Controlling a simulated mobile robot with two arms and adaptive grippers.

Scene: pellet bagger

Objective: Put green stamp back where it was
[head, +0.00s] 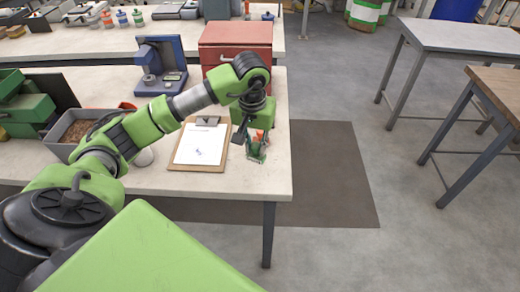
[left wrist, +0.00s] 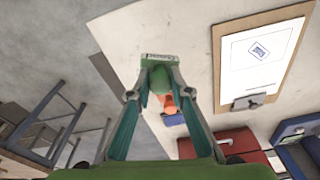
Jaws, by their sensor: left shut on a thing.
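The green stamp (left wrist: 158,80) is between the fingers of my left gripper (left wrist: 155,86) in the left wrist view. The gripper is shut on it. A pale plate with printed lettering shows at the stamp's far end. In the head view my left gripper (head: 256,150) is low over the table's right front corner, right of the clipboard. An orange-red stamp-like piece (left wrist: 168,104) shows just behind the green stamp, with a blue piece (left wrist: 173,119) beside it. The fingers partly hide what stands there, and I cannot tell whether the green stamp touches anything. My right gripper is not in view.
The clipboard (head: 178,161) holds white paper with a small blue mark. A red box (head: 235,38) and a blue device (head: 160,57) stand behind. A grey tray of pellets (head: 62,151) is at the left. The table's right edge is close to the gripper.

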